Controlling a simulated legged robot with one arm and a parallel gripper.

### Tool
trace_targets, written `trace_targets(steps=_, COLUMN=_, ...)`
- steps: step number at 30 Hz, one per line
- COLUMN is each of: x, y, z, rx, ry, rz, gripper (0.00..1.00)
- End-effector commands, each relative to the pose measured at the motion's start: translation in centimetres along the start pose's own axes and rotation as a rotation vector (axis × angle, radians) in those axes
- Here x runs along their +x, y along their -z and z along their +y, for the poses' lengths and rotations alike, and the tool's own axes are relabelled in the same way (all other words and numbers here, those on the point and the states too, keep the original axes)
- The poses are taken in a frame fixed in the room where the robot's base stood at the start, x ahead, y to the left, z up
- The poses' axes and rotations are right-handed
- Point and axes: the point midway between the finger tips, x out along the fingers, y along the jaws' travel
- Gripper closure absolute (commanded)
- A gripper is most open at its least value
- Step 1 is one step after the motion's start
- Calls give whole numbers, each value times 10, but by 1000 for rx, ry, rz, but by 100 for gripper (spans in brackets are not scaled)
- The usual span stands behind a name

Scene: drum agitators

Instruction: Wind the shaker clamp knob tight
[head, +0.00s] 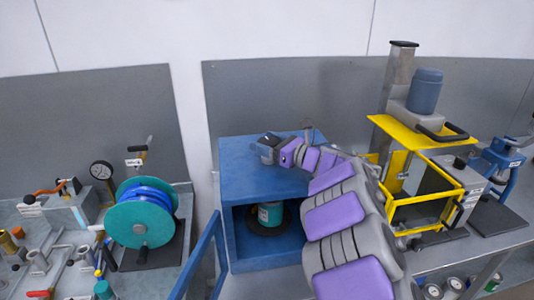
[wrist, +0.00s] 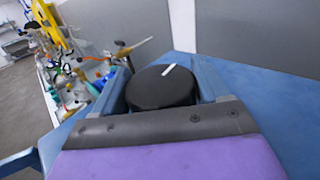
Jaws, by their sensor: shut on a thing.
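The blue shaker cabinet (head: 232,182) stands in the middle of the bench in the head view, with its front door (head: 207,262) swung open. A teal can (head: 270,214) stands inside on a dark round plate. In the wrist view, the black round clamp knob (wrist: 161,88) with a white mark on its top shows between my gripper's two blue-grey fingers (wrist: 163,87). My gripper (head: 268,149) is shut on the knob above the cabinet top. The knob's lower part is hidden, and the head view does not show the knob clearly.
A teal and blue reel (head: 141,217) stands left of the cabinet. A yellow-framed machine (head: 424,190) stands close to the right of my arm. A grey panel (head: 290,95) rises behind the cabinet. The front of the cabinet top is partly bare.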

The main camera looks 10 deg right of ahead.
Motion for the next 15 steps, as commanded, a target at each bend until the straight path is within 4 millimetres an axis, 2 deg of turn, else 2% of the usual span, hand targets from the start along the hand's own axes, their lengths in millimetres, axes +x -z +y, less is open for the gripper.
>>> trace_targets(steps=15, x=1, y=2, z=0, rx=-5, ry=161, rz=-2, gripper=56)
